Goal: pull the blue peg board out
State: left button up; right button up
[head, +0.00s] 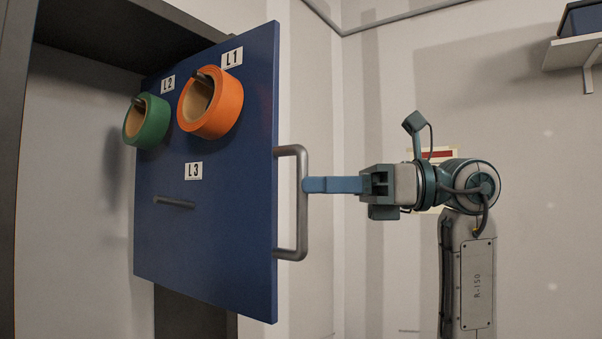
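The blue peg board (225,240) stands upright and sticks out from a dark frame at the left. A grey bar handle (302,235) is fixed along its right edge. My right gripper (309,185) comes from the right, its blue fingertips at the middle of the handle's upright bar. The fingers show edge-on as one bar, so I cannot see whether they are closed around the handle. An orange tape roll (228,105) hangs on the peg by label L1, a green roll (154,127) by L2. The L3 peg (175,202) is bare. My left gripper is out of view.
The dark frame (85,32) has a top panel and a side post at the left. A wall shelf (572,52) with a dark box (582,19) is at the upper right. Open room lies between the board and my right arm, before a pale wall.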

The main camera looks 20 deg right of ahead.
jog(key=shift+p+x, duration=0.35)
jog(key=shift+x, duration=1.15)
jog(key=shift+d, duration=0.1)
grip_shut()
